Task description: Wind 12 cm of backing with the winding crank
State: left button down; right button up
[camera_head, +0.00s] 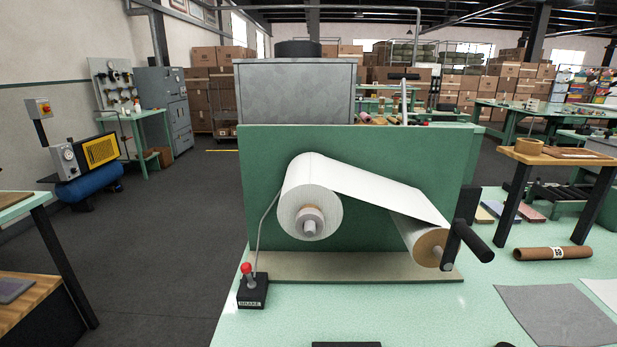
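The winding stand is a green upright panel (262,175) on a beige base on the mint table. A large white backing roll (300,195) sits at its left on a spindle. The white backing web (375,188) runs from it down to a smaller take-up roll (418,238) at the right. The black winding crank (455,238) is at that roll's front end, with its dark handle (473,240) pointing to the lower right. A brake box (252,290) with a red-knobbed lever stands at the left front. Neither gripper shows in the head view.
A brown cardboard-like tube (553,253) and a grey sheet (556,313) lie on the mint table (330,310) at the right. A small wooden-topped stand (560,158) rises behind the tube. Dark objects show partly at the bottom edge. The table front is mostly clear.

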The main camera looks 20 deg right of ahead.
aim_at(430, 246)
jog(key=z, duration=1.2)
